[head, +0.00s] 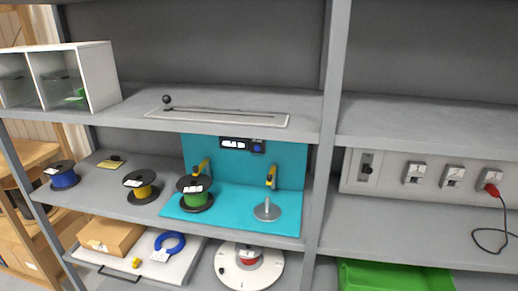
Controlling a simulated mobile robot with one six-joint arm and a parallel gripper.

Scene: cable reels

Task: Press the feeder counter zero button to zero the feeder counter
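A dark feeder counter (242,145) is mounted near the top of a teal back panel (290,160) on the middle shelf. Its left part shows a display with pale digits, too small to read. A small blue round button (258,149) is at its right end; its label cannot be read. In front of the panel, a green reel (195,197) stands at the left and a grey disc with a post (267,209) at the right, each beside a yellow arm. My gripper is not in view.
The upper shelf (225,96) is above the panel, with a slider lever (167,101). A grey upright (331,100) stands to the right. Yellow (141,187) and blue (62,175) reels are left. Right are a socket panel (390,172) and red plug (491,190).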

